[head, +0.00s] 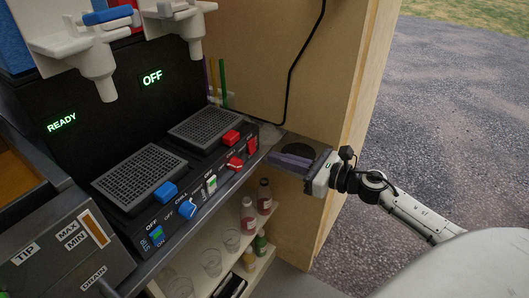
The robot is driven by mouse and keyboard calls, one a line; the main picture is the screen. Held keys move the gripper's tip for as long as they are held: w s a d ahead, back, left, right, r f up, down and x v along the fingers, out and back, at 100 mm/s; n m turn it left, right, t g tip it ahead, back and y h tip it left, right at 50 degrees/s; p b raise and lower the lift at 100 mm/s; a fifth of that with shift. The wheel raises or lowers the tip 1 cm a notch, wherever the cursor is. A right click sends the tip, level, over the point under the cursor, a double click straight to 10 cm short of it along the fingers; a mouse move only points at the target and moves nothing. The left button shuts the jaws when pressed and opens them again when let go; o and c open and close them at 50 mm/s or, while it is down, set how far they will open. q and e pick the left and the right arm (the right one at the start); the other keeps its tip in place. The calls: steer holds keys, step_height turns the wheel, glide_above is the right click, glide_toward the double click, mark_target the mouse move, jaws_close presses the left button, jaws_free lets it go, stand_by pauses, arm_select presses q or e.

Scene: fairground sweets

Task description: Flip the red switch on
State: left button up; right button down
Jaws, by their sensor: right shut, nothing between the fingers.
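The red switch (251,146) is at the right end of the dark machine's sloping front panel, beside a red knob (234,163) and below a red button (231,136). The display (152,77) above the right side reads OFF. I cannot tell the switch's position at this size. My right gripper (278,160) comes in from the right, shut and empty, with its dark fingers pointing left toward the switch. It is just right of the panel's end; I cannot tell whether it touches. My left gripper is not in view.
Bottles (248,214) and cups stand on the shelf below. A wooden side wall (300,90) rises behind my right gripper. Open gravel lies to the right.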

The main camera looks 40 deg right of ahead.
mark_target(253, 152)
steer(key=x, duration=0.4)
steer(key=shift+w+a+p, duration=0.2)
steer(key=shift+w+p, duration=0.15)
steer(key=shift+p, duration=0.05)
steer(key=shift+f, duration=0.1)
